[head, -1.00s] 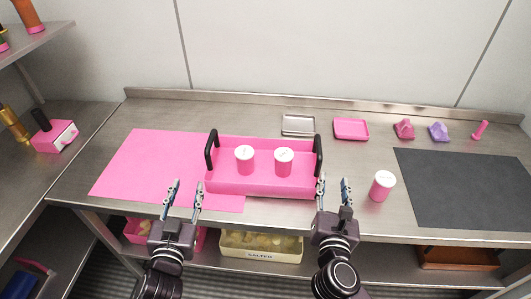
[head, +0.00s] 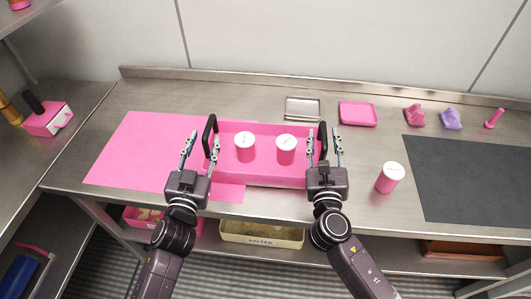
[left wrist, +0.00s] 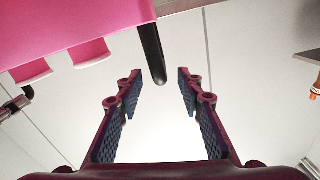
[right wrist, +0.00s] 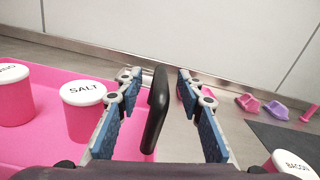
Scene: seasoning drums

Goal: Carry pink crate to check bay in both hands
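The pink crate (head: 272,178) stands on the steel counter, its left part over the pink mat (head: 135,160). It has a black handle at each end and holds two pink drums with white lids, one labelled SALT (right wrist: 84,108). My left gripper (head: 202,139) is open at the left handle (head: 209,130); in the left wrist view that handle (left wrist: 151,55) shows between the fingers, towards the tips. My right gripper (head: 323,134) is open with its fingers either side of the right handle (right wrist: 157,110). I cannot tell which mat is the check bay.
A drum labelled BACON (right wrist: 292,165) stands right of the crate, before the dark mat (head: 475,180). Behind are a metal tray (head: 302,108), a pink tray (head: 358,113) and small pink and purple items. A bin labelled SALTED (head: 260,235) sits on the shelf below.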

